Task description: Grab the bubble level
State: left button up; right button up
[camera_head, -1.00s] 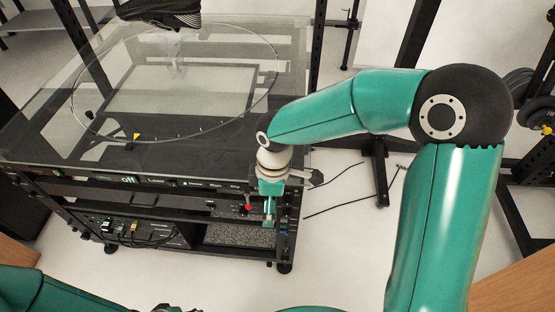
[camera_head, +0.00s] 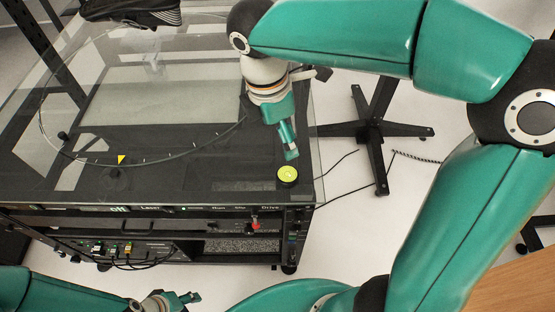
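The bubble level (camera_head: 288,174) is a small round disc with a yellow-green top and a dark rim. It sits on the glass top near its front right corner. My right gripper (camera_head: 291,152) points down just above and behind it, with a small gap in the picture. Its fingers are seen edge-on, so their opening cannot be told. My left gripper (camera_head: 191,298) is low at the bottom edge, in front of the cabinet and away from the level. It is partly cut off, and its opening cannot be told.
The turntable cabinet has a glass top (camera_head: 205,180) with a large ring marked on it and a yellow triangle (camera_head: 121,159). A red knob (camera_head: 255,222) is on the front panel. A dark shoe-like object (camera_head: 130,10) is at the back. A black stand (camera_head: 372,130) stands right of the cabinet.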

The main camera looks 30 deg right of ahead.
send_near(287, 174)
jog(key=f, duration=0.3)
jog(key=d+f, duration=0.1)
jog(key=f, duration=0.2)
jog(key=f+b, duration=0.1)
jog(key=f, duration=0.2)
jog(key=shift+d+f, duration=0.25)
jog(key=shift+d, duration=0.05)
jog(key=c, duration=1.3)
jog(key=shift+r, duration=0.1)
